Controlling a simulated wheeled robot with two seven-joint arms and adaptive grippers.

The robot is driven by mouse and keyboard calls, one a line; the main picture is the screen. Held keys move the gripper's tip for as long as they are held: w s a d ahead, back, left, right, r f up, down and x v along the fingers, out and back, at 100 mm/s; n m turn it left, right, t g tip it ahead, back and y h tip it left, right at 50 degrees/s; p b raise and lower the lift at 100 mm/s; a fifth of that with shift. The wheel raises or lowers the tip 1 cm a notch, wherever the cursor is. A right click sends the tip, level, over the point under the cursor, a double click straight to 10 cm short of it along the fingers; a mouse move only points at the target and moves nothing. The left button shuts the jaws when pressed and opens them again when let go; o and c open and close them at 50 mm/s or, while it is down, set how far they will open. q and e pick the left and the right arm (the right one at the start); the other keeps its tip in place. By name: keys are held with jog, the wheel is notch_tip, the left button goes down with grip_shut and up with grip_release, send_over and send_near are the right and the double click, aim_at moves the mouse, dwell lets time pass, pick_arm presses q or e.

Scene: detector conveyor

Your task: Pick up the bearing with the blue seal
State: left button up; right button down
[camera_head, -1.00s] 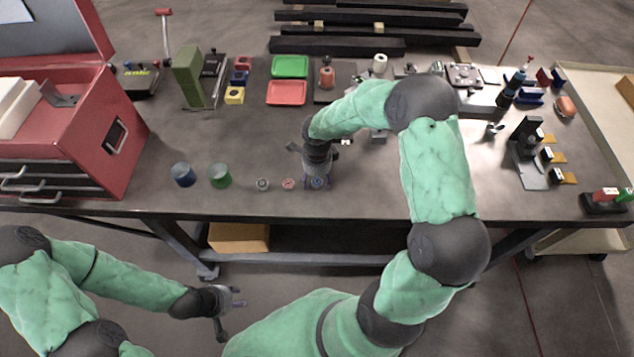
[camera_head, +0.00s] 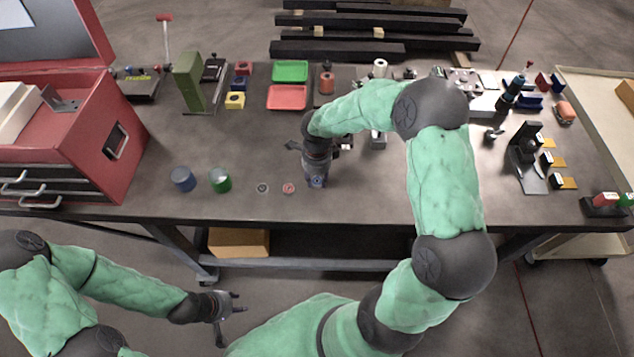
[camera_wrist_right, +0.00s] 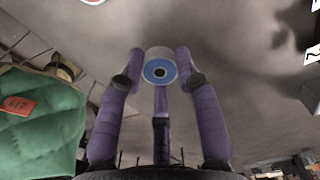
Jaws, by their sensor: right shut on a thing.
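The bearing with the blue seal (camera_wrist_right: 159,71) shows in the right wrist view as a silver ring with a blue face and a dark centre. My right gripper (camera_wrist_right: 158,80) is shut on it, with a purple finger at each side. In the head view my right gripper (camera_head: 316,182) points down over the front part of the table, and the bearing (camera_head: 316,183) is mostly hidden at its fingertips. A bearing with a red seal (camera_head: 288,188) and one with a dark seal (camera_head: 263,188) lie to its left. My left gripper (camera_head: 238,302) is open and empty in front of the table.
Blue (camera_head: 183,178) and green (camera_head: 220,179) cups stand left of the bearings. A red toolbox (camera_head: 75,130) fills the table's left end. Green (camera_head: 290,71) and red (camera_head: 287,97) trays lie farther back.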

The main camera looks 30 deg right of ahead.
jog(key=s+a+r, duration=0.7)
jog(key=a+r, duration=0.2)
jog(key=a, duration=0.3)
jog(key=shift+r, duration=0.4)
jog(key=shift+w, duration=0.1)
